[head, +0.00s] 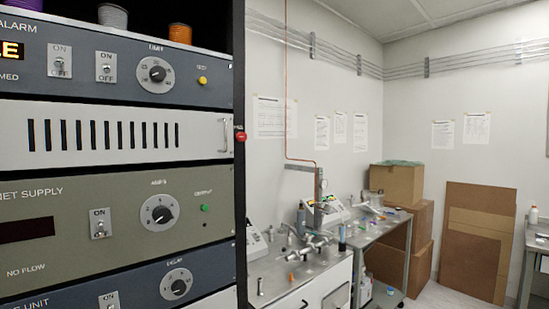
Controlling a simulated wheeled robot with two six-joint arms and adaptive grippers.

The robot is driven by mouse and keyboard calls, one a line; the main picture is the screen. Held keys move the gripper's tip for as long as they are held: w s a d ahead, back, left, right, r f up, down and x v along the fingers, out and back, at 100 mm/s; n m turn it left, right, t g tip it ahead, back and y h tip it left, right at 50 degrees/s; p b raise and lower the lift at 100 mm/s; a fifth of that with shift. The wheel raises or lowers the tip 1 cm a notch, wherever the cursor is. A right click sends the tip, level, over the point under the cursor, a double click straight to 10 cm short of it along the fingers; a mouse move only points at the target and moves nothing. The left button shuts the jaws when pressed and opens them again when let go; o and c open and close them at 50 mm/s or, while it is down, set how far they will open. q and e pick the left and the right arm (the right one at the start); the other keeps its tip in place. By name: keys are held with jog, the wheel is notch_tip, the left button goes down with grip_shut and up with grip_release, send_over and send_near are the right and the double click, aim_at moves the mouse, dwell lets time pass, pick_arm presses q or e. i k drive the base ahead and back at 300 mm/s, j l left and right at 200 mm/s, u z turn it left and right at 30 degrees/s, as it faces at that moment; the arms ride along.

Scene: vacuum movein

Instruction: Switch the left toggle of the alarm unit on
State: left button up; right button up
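The alarm unit (200,82) is the dark blue-grey panel at the top left of the rack, marked ALARM. Its left toggle (59,66) sits on a white plate with ON above and OFF below. The lever seems to point down toward OFF, but it is small. A second toggle (105,68) is to its right, its lever too small to read surely. An amber display (10,51) is cut off by the left edge. Neither of my grippers is in view.
Below are a white vented panel (205,135), a magnet supply panel (75,255) with its own toggle (100,224), and another blue unit (225,275). Spools (180,34) stand on top. A red knob (240,136) is on the rack's edge. Benches and cardboard boxes (395,183) are beyond.

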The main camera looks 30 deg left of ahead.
aim_at(57, 63)
jog(key=k+u, duration=0.1)
jog(key=u, duration=0.35)
jog(key=j+u, duration=0.15)
jog(key=u, duration=0.3)
jog(key=k+j+u, duration=0.1)
jog(key=u, duration=0.3)
jog(key=j+u, duration=0.15)
jog(key=u, duration=0.3)
